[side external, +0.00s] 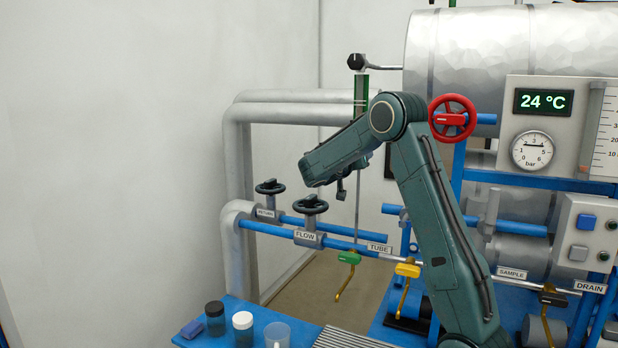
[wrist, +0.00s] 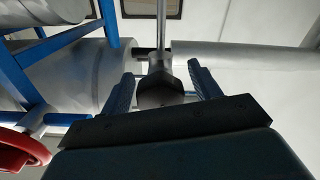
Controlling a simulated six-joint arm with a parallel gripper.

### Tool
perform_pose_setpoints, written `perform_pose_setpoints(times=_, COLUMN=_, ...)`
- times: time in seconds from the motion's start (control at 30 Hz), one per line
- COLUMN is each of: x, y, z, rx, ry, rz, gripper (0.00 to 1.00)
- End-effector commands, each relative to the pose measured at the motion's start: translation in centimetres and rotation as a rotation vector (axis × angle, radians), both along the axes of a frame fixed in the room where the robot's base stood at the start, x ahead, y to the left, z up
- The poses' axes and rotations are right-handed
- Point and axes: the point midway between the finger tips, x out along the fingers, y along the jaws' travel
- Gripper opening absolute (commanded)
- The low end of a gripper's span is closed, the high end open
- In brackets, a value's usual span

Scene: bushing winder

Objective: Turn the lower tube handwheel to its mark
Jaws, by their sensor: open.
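My gripper (wrist: 163,88) is in the wrist view, its two blue-grey fingers spread apart. A dark faceted knob (wrist: 160,88) shows between the fingers, with a grey rod and fitting above it. It may be the lower tube handwheel, but I see no mark on it. I cannot tell whether the fingers touch it. In the side external view, a black knob (side external: 356,62) sits at the top of a green gauge tube (side external: 361,90). The tube's lower part and my fingers are hard to make out there, partly hidden by my arm.
A red handwheel (side external: 452,118) is right of my arm; it shows again at lower left in the wrist view (wrist: 22,152). Black RETURN (side external: 270,187) and FLOW (side external: 310,204) handwheels stand below left. The left wall side is clear.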

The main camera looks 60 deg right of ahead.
Motion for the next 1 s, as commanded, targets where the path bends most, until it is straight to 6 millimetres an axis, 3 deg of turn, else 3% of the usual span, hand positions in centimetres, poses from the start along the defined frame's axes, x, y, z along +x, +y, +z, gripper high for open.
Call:
perform_pose_setpoints(times=0.37, x=-0.02, y=-0.44, z=-0.03, rx=0.000, ry=0.001, rz=0.000, gripper=0.62)
perform_pose_setpoints(times=0.6, x=-0.02, y=-0.42, z=-0.03, rx=0.000, ry=0.001, rz=0.000, gripper=0.17)
perform_pose_setpoints(times=1.0, x=-0.01, y=-0.40, z=-0.03, rx=0.001, ry=-0.055, rz=-0.001, gripper=0.18)
